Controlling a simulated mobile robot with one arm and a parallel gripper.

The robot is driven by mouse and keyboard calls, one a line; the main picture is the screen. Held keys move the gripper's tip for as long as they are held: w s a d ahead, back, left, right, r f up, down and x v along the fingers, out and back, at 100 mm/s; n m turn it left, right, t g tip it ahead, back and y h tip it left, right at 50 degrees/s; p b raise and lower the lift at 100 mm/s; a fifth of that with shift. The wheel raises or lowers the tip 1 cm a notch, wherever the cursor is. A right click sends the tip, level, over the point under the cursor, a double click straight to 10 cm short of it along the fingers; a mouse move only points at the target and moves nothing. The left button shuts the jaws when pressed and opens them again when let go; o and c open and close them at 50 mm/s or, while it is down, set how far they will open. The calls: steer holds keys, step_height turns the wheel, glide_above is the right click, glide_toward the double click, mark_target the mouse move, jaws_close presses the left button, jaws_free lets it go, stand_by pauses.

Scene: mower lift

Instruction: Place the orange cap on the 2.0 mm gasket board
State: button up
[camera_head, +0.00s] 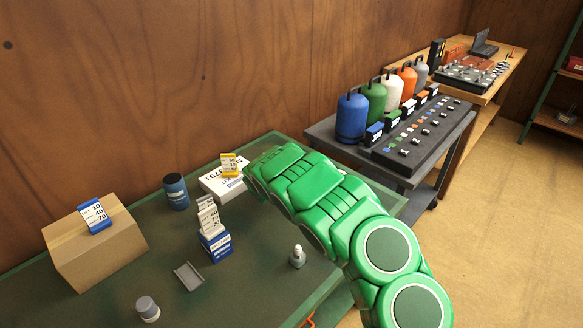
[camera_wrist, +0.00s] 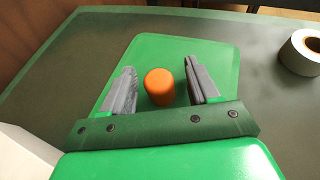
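The orange cap (camera_wrist: 159,86) is a short cylinder with a rounded edge, seen in the wrist view. It stands upright, apparently on a flat bright green panel (camera_wrist: 205,55) that lies on the dark table. No thickness label shows on this panel, so I cannot tell whether it is the 2.0 mm gasket board. My gripper (camera_wrist: 160,82) is open, with one grey finger on each side of the cap and a gap showing on both sides. In the head view my green arm hides the gripper, the cap and the panel.
A white roll (camera_wrist: 302,50) lies right of the panel. On the dark green table (camera_head: 90,315) stand a cardboard box (camera_head: 95,250), a blue can (camera_head: 176,191), a blue card holder (camera_head: 215,245), a white box (camera_head: 222,187) and a small bottle (camera_head: 297,257). A cart (camera_head: 330,135) holds coloured canisters.

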steer(key=shift+r, duration=0.1)
steer(key=shift+s+a+r, duration=0.25)
steer(key=shift+s, duration=0.15)
steer(key=v, duration=0.9)
steer(key=shift+v, duration=1)
steer(key=shift+f, duration=0.1)
